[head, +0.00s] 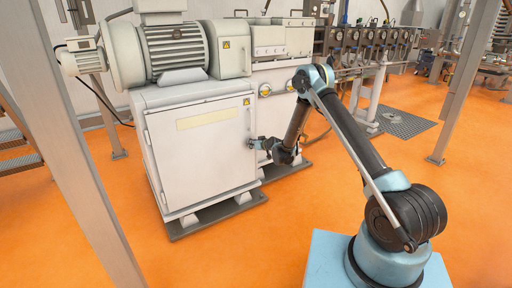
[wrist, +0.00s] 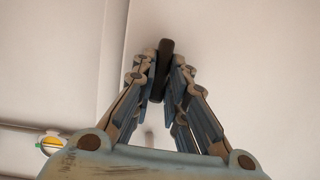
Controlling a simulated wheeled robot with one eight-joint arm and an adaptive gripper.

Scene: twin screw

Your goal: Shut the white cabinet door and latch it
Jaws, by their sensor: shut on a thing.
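The white cabinet door (head: 203,155) is on the front of the machine's lower cabinet, with a pale yellow strip near its top. It looks closed or nearly closed; I cannot tell whether it is latched. My gripper (head: 253,143) is at the door's right edge, about mid-height. In the wrist view, my gripper (wrist: 162,85) is shut on a dark latch handle (wrist: 165,58), which stands between its fingertips. The pale door surface (wrist: 230,50) fills the right of that view, with a vertical edge line to the left of the fingers. The latch's base is mostly hidden by the fingers.
A motor (head: 175,45) sits on top of the cabinet. Round yellow-rimmed fittings (head: 265,90) are on the machine right of the door. A grey metal post (head: 85,160) stands at the left foreground. The orange floor (head: 240,240) in front is clear.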

